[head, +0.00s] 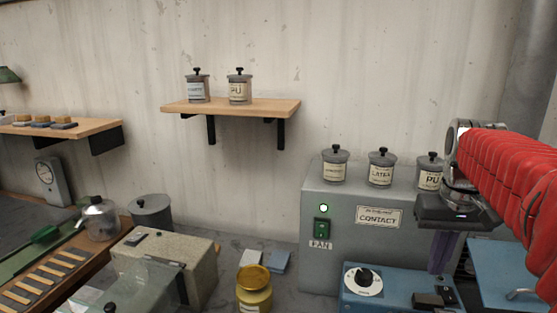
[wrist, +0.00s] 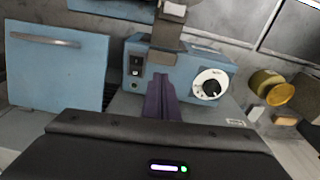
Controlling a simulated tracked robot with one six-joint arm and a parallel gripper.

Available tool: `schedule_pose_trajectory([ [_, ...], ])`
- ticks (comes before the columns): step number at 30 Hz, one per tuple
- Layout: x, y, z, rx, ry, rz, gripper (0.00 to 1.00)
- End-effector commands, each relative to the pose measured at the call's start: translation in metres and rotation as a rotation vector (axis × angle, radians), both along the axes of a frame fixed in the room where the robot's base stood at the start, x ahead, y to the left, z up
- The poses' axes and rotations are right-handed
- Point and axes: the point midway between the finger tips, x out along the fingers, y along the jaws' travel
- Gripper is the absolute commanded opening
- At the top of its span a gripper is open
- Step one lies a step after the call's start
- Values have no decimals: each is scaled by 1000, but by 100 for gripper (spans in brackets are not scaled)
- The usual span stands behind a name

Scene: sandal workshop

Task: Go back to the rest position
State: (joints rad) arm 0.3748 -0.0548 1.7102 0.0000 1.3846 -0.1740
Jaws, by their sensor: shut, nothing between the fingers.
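My gripper (head: 439,266) hangs from the red-sleeved arm at the right of the head view. Its purple fingers are together and hold nothing. They point down in front of the grey cabinet (head: 335,245), above or in front of the blue device (head: 395,297); the exact gap cannot be told. In the wrist view the closed fingers (wrist: 160,92) stand out in front of the blue device (wrist: 185,62) with its white dial (wrist: 210,83).
Three lidded jars, one the latex jar (head: 381,168), stand on the cabinet, which bears a green fan switch (head: 322,229) and a lit lamp. A wall shelf (head: 230,107) holds two jars. A yellow jar (head: 254,290) and a beige machine (head: 200,265) stand to the left.

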Motion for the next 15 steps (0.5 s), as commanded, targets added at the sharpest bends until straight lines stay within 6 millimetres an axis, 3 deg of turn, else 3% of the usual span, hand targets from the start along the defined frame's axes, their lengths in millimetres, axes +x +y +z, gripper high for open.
schedule_pose_trajectory([
  [3, -14, 26, -2, -13, -43, 26, 0],
  [15, -64, 96, -25, -37, -189, 102, 0],
])
